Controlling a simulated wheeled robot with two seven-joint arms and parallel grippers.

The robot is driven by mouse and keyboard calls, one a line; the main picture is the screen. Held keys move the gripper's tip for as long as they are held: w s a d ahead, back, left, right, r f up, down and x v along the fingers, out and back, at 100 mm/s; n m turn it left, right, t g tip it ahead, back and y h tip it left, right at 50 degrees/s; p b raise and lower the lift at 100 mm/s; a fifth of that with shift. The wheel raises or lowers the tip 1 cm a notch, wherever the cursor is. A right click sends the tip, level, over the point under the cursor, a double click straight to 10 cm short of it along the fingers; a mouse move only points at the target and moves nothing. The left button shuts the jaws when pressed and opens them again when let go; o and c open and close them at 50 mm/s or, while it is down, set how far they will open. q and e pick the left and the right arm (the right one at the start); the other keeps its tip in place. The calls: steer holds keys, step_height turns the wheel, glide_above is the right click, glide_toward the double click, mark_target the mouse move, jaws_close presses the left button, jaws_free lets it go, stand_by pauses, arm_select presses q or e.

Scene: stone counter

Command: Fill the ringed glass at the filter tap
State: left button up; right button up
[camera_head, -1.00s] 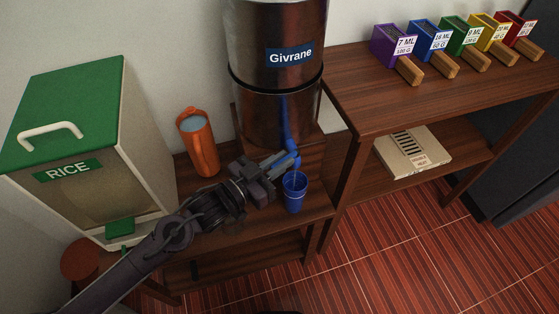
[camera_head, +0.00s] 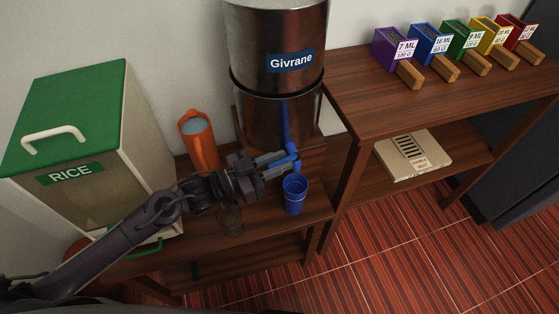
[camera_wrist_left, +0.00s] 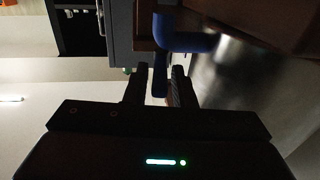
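A blue glass (camera_head: 294,197) stands upright on the wooden stand, below the blue tap (camera_head: 291,150) of the metal Givrane filter (camera_head: 275,100). I cannot make out a ring on it or its fill level. A dark, see-through glass-like thing (camera_head: 231,221) stands to its left, partly behind my arm. My left gripper (camera_head: 291,159) is at the tap, above the blue glass. My right gripper is not in view.
An orange jug (camera_head: 199,142) stands behind my left arm. A rice dispenser (camera_head: 85,150) with a green lid is at the left. A wooden shelf (camera_head: 450,85) at the right carries several coloured scoops. The striped floor in front is clear.

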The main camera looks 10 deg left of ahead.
arm_select(q)
steer(key=shift+o, duration=0.9)
steer(key=v, duration=0.8)
steer(key=shift+b, duration=0.35)
steer(key=shift+d, duration=0.1)
